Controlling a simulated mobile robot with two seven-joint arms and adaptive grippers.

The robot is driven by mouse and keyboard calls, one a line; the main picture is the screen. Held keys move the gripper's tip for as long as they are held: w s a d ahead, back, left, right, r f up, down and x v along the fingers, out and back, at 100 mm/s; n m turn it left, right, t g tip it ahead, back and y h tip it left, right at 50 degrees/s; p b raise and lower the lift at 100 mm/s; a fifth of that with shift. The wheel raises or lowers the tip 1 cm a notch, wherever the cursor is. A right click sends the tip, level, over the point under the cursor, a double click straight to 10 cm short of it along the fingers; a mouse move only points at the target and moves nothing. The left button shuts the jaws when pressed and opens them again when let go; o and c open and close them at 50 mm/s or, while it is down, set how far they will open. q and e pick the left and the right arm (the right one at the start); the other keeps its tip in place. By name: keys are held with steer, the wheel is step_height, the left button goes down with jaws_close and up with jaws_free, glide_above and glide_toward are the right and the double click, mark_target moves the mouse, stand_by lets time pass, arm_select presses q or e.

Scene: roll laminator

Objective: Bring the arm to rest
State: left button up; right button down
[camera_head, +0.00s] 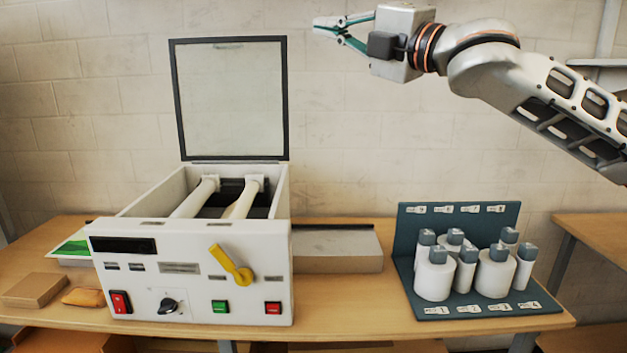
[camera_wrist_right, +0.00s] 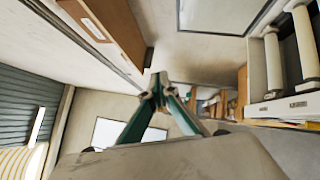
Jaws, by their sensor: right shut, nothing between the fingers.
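My right gripper (camera_head: 328,27) is raised high at the top of the head view, above and to the right of the laminator's open lid. Its arm comes in from the right. The fingers point left and are shut with nothing between them. In the right wrist view the fingertips (camera_wrist_right: 160,88) meet. The white laminator (camera_head: 190,270) stands on the table below, well apart from the gripper. Its framed lid (camera_head: 232,100) is upright, and two white rollers (camera_head: 243,200) show inside. My left gripper is not in view.
A blue-green rack (camera_head: 408,228) with several white grey-capped containers (camera_head: 434,274) stands on the right of the wooden table (camera_head: 365,310). A grey box (camera_head: 335,250) lies behind the laminator's right side. A brown box (camera_head: 32,290) and an orange packet (camera_head: 83,297) lie left. Space around the raised gripper looks clear.

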steer(key=w+a+f+m, duration=0.15)
steer(key=f+m, duration=0.25)
steer(key=f, duration=1)
steer(key=w+a+f+m, duration=0.15)
steer(key=f+m, duration=0.25)
steer(key=f, duration=1)
steer(key=s+d+f+m+h, duration=0.2)
steer(key=d+f+m, duration=0.15)
steer(key=f, duration=0.85)
steer(key=s+d+f+m+h, duration=0.2)
steer(key=f+m, duration=0.2)
steer(key=f, duration=0.8)
steer(key=s+d+f+m+h, duration=0.2)
steer(key=s+d+f+m, duration=0.3)
steer(key=f, duration=0.6)
steer(key=s+d+f+m+h, duration=0.2)
steer(key=s+d+f+h, duration=0.1)
steer(key=s+f, duration=0.55)
steer(key=s+d+f+m+g+h, duration=0.1)
steer(key=s+d+f, duration=0.3)
steer(key=s+f, duration=0.4)
steer(key=s+d+f+m+g+h, duration=0.2)
steer(key=s+d+f, duration=0.3)
steer(key=s+f, duration=0.3)
steer(key=shift+s+d+f+g+h, duration=0.15)
steer(key=shift+s+d+g+h, duration=0.2)
steer(key=shift+s, duration=0.75)
steer(key=shift+w+a, duration=0.1)
